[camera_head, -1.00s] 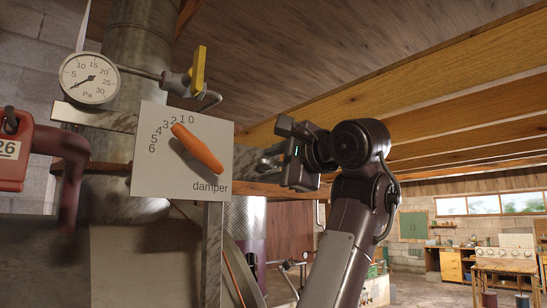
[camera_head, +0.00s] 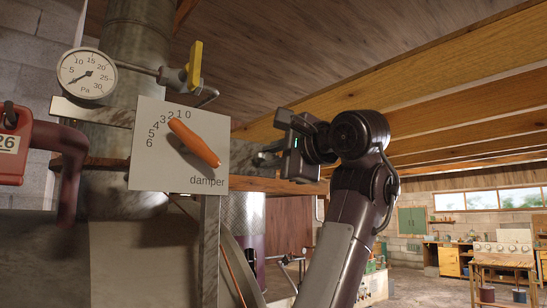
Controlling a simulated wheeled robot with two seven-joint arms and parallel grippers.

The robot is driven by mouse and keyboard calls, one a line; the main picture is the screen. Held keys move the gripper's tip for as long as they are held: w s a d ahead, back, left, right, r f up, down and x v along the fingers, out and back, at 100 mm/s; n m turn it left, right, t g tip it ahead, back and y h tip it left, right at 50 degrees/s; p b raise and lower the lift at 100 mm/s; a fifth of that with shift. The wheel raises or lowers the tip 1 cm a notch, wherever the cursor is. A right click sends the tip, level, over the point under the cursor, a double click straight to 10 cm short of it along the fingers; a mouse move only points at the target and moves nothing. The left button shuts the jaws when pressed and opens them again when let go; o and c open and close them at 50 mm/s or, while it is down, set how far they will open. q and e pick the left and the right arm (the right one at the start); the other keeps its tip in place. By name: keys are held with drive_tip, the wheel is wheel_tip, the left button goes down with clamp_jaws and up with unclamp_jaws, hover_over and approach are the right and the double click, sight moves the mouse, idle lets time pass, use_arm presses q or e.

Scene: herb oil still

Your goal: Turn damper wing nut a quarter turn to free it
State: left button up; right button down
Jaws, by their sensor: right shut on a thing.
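The damper plate (camera_head: 150,178) is a white panel with a scale from 0 to 6, fixed in front of the flue pipe. Its orange pointer handle (camera_head: 194,142) slants from upper left to lower right, with its upper end near the 2 and 3. My right gripper (camera_head: 273,154) reaches in from the right, just beyond the plate's right edge. It is shut on the damper wing nut, which is mostly hidden by the fingers, so its angle cannot be told. My left gripper is not in view.
A round pressure gauge (camera_head: 86,75) and a yellow-handled valve (camera_head: 195,66) sit above the plate. A red tagged object (camera_head: 12,150) hangs at the left edge. Wooden ceiling beams (camera_head: 430,105) run above my right arm.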

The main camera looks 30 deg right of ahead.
drive_tip(key=shift+n, duration=0.3)
drive_tip(key=shift+f+n+b, duration=0.1)
drive_tip(key=shift+n+b, duration=0.4)
drive_tip(key=shift+b, duration=0.25)
drive_tip(key=shift+n+b, duration=0.7)
drive_tip(key=shift+n, duration=0.2)
drive_tip(key=shift+n+b, duration=0.75)
drive_tip(key=shift+n, duration=0.65)
drive_tip(key=shift+n+b, duration=0.85)
drive_tip(key=shift+n, duration=0.95)
drive_tip(key=shift+n+b, duration=0.35)
drive_tip(key=shift+n, duration=0.65)
drive_tip(key=shift+s+r+n, duration=0.1)
drive_tip(key=shift+r+n, duration=0.1)
drive_tip(key=shift+n, duration=0.7)
drive_tip(key=shift+n+b, duration=0.8)
drive_tip(key=shift+n, duration=1.2)
